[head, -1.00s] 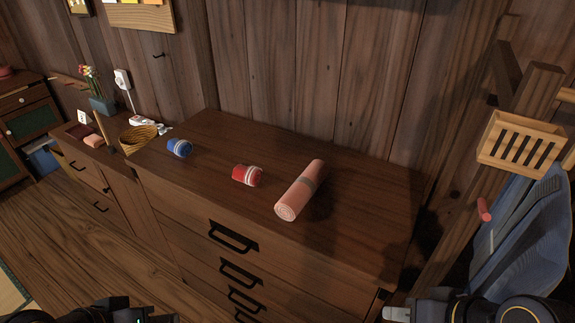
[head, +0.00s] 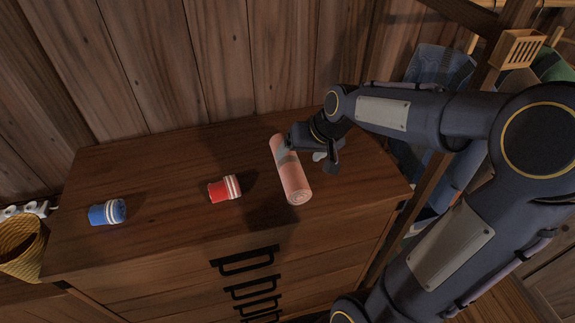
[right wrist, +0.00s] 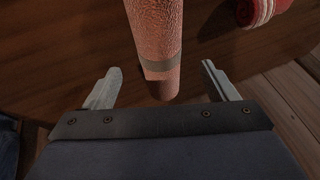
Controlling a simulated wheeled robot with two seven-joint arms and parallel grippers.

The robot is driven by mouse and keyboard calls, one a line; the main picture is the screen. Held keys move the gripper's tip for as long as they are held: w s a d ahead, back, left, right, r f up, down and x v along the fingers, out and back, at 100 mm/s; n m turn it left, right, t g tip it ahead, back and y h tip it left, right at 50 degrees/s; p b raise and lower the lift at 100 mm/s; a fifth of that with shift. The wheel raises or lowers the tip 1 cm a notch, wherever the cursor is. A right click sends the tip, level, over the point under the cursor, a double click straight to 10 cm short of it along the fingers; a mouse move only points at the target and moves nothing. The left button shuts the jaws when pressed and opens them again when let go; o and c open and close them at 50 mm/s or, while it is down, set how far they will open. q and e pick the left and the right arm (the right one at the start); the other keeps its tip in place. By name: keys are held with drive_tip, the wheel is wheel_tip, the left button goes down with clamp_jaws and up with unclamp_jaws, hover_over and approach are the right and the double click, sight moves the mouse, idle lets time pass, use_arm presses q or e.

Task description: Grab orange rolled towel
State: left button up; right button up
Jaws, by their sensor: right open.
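The orange rolled towel (head: 291,174), salmon-coloured with a grey band, lies on the wooden dresser top (head: 165,165). My right gripper (head: 318,157) is at its right side near the band, with the arm reaching in from the right. In the right wrist view, the right gripper (right wrist: 161,67) is open and empty. The towel (right wrist: 155,35) shows ahead, between the lines of the two fingers. I cannot tell whether they touch it. My left gripper is out of view.
A red rolled towel (head: 224,189) lies left of the orange one, and a blue one (head: 107,212) farther left. A wicker basket (head: 22,248) stands at the left edge. A plank wall (head: 200,60) closes the back. A wooden rack (head: 440,165) stands at right.

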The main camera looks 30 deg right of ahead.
sight(293, 160)
drive_tip(key=x, duration=0.6)
drive_tip(key=shift+w+d+p, duration=0.1)
drive_tip(key=shift+w+p, duration=0.05)
drive_tip(key=shift+p, duration=0.2)
drive_tip(key=shift+r, duration=0.1)
drive_tip(key=c, duration=1.1)
